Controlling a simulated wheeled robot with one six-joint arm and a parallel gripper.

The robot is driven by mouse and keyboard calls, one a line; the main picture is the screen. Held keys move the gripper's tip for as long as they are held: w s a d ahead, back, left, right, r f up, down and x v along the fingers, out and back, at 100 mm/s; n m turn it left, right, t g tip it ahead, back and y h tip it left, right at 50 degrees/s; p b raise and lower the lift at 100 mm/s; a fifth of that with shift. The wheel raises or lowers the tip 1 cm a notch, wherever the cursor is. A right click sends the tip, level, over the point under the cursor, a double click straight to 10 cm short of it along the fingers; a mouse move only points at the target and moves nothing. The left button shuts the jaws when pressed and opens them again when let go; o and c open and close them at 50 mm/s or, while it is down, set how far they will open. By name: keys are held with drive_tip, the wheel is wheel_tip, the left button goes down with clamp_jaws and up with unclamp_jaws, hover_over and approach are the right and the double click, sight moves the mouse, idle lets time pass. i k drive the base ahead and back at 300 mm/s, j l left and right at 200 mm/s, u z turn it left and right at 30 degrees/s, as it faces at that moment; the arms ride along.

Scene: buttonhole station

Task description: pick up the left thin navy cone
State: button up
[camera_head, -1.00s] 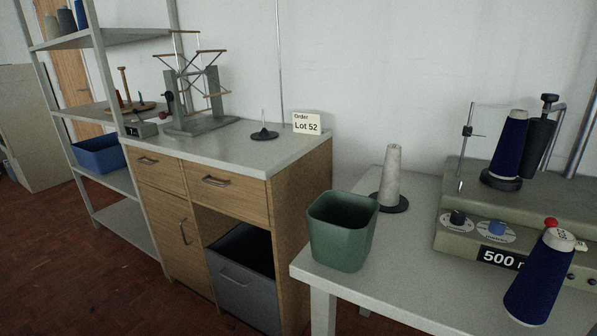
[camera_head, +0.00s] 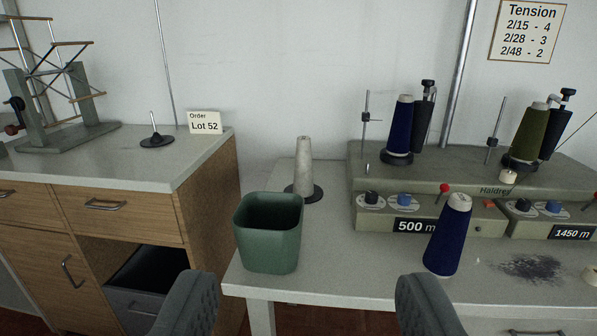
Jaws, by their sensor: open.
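Two navy cones show. One navy cone (camera_head: 402,127) stands upright on a dark round base on top of the winding machine, more to the left and farther back. The other navy cone (camera_head: 447,236), with a pale grey top, stands upright on the table in front of the machine, to the right and nearer. I cannot tell a clear difference in thickness. My gripper (camera_head: 308,300) is open and empty, its two grey fingers wide apart at the bottom of the picture. Both cones are beyond it, up and to the right.
A green bin (camera_head: 268,232) stands at the table's left corner, beyond the space between my fingers. A grey cone (camera_head: 304,166) stands behind it. The winding machine (camera_head: 430,172) fills the back right, with an olive cone (camera_head: 528,130) on it. A wooden cabinet (camera_head: 208,205) is at left.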

sight(303, 185)
drive_tip(key=i+j, duration=0.15)
drive_tip(key=i, duration=0.3)
drive_tip(key=i+j+z, duration=0.15)
drive_tip(key=i, duration=0.25)
drive_tip(key=i+j, duration=0.1)
drive_tip(key=i, duration=0.35)
